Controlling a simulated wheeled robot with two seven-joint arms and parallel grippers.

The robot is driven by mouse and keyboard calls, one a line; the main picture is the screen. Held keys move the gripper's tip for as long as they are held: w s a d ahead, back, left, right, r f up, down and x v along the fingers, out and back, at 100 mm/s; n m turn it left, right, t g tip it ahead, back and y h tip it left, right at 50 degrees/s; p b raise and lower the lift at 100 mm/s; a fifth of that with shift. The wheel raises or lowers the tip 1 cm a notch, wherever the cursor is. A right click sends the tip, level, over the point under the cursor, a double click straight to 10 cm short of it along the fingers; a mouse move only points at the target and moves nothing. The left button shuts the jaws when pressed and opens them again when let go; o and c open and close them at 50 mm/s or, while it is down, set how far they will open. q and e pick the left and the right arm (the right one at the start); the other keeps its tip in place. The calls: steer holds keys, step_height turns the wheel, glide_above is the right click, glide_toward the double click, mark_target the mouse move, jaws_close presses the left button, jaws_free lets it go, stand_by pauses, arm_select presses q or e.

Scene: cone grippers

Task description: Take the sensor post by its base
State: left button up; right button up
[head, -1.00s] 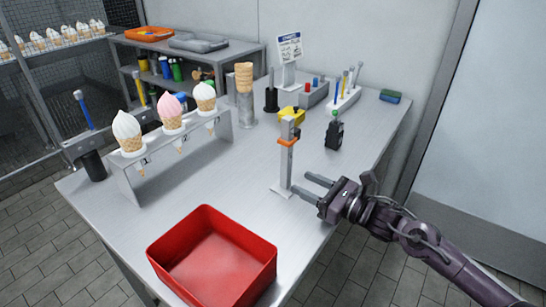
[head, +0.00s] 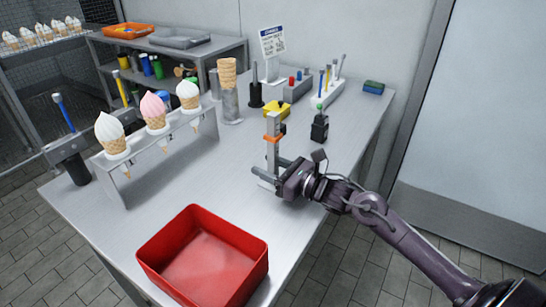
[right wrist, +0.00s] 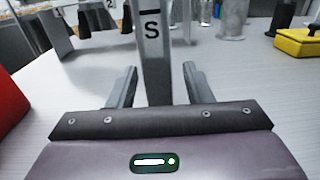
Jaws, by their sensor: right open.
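The sensor post (head: 273,152) is a slim grey upright with an orange band near its top, standing on a small flat foot at the table's right part. My right gripper (head: 268,167) is low at the post, coming in from the right. Its open fingers lie on either side of the lower shaft, just above the foot. In the right wrist view, the post (right wrist: 153,50), marked "S", stands between the two spread fingers (right wrist: 159,70), with gaps on both sides. The palm hides the foot there. My left gripper is not in view.
A red bin (head: 205,258) sits at the table's near edge. A rack (head: 160,158) with three ice-cream cones stands to the left. Behind the post are a yellow block (head: 276,109) and a black device (head: 319,128). The table middle is clear.

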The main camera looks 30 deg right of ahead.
steer(key=shift+w+a, duration=0.1)
steer(key=shift+w, duration=0.1)
steer(key=shift+c, duration=0.3)
jaws_close()
steer(key=shift+r, duration=0.1)
